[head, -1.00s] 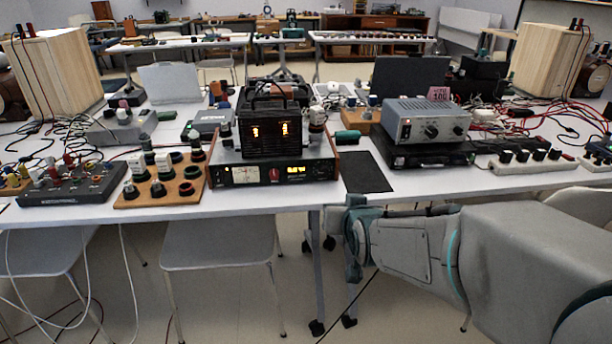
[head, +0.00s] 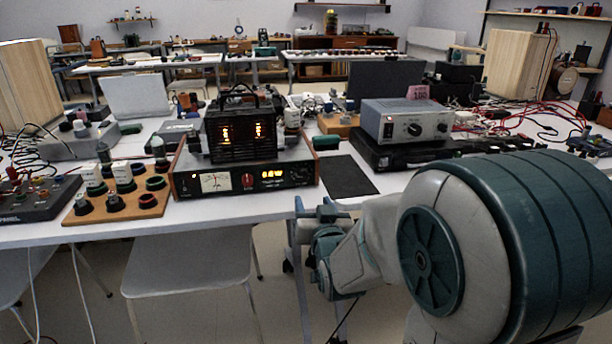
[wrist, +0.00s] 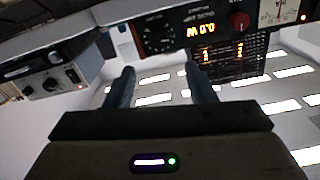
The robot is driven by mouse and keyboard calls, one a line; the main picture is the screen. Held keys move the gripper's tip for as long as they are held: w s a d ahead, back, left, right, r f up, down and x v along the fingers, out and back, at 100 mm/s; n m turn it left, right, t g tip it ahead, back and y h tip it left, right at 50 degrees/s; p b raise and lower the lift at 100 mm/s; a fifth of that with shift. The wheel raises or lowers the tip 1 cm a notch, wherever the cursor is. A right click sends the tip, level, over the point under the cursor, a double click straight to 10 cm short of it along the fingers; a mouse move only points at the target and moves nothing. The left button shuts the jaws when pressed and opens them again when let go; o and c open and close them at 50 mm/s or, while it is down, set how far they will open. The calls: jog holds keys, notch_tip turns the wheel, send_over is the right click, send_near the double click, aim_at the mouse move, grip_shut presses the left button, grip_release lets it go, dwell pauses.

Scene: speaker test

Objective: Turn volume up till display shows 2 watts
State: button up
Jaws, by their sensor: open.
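The amplifier (head: 185,192) stands at the front edge of the white table, with a lit orange display (head: 272,175) that appears to read 0.0 W. A red knob (head: 248,181) sits between the display and a needle meter (head: 215,183). In the wrist view the panel is upside down, with the display (wrist: 201,30), red knob (wrist: 239,20) and meter (wrist: 275,12) near the top. My gripper (head: 318,212) is open and empty, in front of the table and right of the amplifier. Its two fingers show in the wrist view (wrist: 159,68), apart from the knob.
A black cage with glowing tubes (head: 235,135) stands on the amplifier. A dark mat (head: 348,177) lies to its right, before a grey metal unit (head: 408,122). A wooden board with several round parts (head: 115,203) is at left. A chair (head: 190,275) stands below the table edge.

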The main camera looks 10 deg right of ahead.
aim_at(304, 177)
jog(key=w+b, duration=0.1)
jog(key=w, duration=1)
jog(key=shift+w, duration=0.3)
jog(key=c, duration=1)
jog(key=shift+d, duration=0.2)
jog(key=shift+a+b, duration=0.1)
jog(key=shift+b, duration=0.3)
